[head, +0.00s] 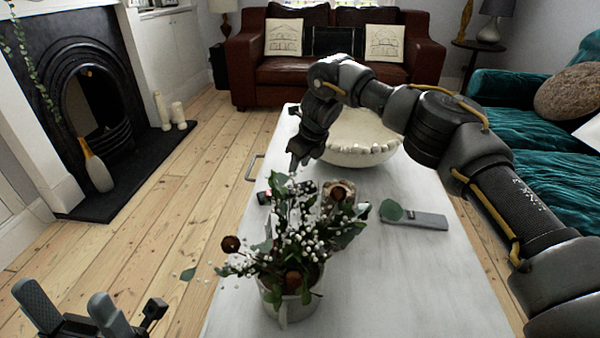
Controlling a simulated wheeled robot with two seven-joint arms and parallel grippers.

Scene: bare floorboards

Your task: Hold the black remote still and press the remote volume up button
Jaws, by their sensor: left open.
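A flat dark grey, remote-like object (425,221) lies on the white table, right of the flower pot. A green leaf covers its left end, and its buttons are too small to make out. A small dark object (263,197) sits at the table's left edge, partly behind the flowers; I cannot tell which of the two is the black remote. My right gripper (299,160) points down above the table, behind the flowers and apart from the grey object; its finger gap is unclear. My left gripper (63,294) is open and empty at the lower left, off the table.
A flower arrangement in a pale pot (291,304) stands at the table's near part. A large white bowl (360,152) sits behind it, partly hidden by my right arm. The white table (400,290) is clear at the front right. A red-brown sofa (262,82) stands beyond.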

